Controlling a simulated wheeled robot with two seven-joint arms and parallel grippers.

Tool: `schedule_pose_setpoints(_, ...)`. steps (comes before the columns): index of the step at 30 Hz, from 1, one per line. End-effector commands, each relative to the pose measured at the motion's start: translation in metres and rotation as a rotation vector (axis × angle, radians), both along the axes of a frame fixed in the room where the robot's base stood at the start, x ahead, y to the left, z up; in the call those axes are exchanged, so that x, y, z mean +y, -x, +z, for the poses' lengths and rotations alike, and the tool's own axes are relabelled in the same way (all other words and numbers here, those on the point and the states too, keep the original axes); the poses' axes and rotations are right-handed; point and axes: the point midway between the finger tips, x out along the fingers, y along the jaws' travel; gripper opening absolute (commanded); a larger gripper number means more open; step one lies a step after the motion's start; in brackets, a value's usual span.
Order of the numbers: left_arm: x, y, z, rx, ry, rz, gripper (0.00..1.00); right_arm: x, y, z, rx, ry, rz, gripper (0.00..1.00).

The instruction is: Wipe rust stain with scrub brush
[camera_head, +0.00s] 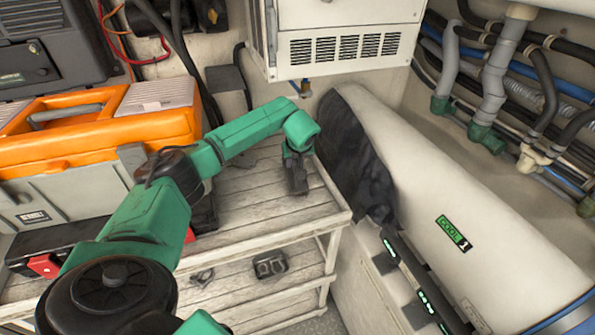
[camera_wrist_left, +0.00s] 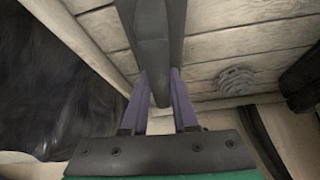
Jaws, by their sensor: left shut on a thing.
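My left gripper (camera_head: 296,166) reaches over the far right part of the slatted wooden shelf top (camera_head: 262,188), pointing down. In the left wrist view its two purple fingers (camera_wrist_left: 160,105) are shut on a long dark grey piece (camera_wrist_left: 153,35), which looks like the scrub brush's handle. The brush's bristles are hidden, and I cannot tell whether they touch the slats. I cannot make out a rust stain. A round, ribbed grey patch or object (camera_wrist_left: 237,80) shows on the wood right of the fingers; I cannot tell what it is. My right gripper is out of view.
An orange and grey toolbox (camera_head: 95,140) stands at the left. A white vented unit (camera_head: 345,40) hangs above the back. A large pale cylinder (camera_head: 450,190) with a dark cover (camera_head: 352,155) lies right of the shelf. A small dark object (camera_head: 270,265) sits on the lower shelf.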

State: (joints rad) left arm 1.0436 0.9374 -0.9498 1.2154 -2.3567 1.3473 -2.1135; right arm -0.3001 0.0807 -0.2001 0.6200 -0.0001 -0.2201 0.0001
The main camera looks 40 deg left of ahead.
Motion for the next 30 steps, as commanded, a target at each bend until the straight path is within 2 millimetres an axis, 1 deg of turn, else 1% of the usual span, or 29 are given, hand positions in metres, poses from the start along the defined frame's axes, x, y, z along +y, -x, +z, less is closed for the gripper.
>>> schedule_pose_setpoints(1, 0.003, -0.003, -0.002, -0.002, 0.001, 0.002, 0.00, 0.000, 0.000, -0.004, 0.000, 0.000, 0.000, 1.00)
schedule_pose_setpoints(7, 0.010, -0.007, -0.001, -0.001, 0.001, 0.002, 0.00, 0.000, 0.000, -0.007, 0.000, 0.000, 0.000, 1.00)
schedule_pose_setpoints(15, 0.034, -0.024, 0.000, -0.002, 0.002, 0.002, 0.00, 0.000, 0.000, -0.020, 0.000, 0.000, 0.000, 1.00)
schedule_pose_setpoints(17, 0.037, -0.026, 0.000, -0.001, 0.001, 0.001, 0.00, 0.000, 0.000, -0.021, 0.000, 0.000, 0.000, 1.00)
schedule_pose_setpoints(26, 0.039, -0.027, 0.003, -0.001, 0.001, -0.001, 0.00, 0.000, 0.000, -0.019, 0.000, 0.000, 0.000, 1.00)
schedule_pose_setpoints(30, 0.039, -0.027, 0.019, -0.002, 0.000, -0.001, 0.00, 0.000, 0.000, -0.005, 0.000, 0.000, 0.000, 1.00)
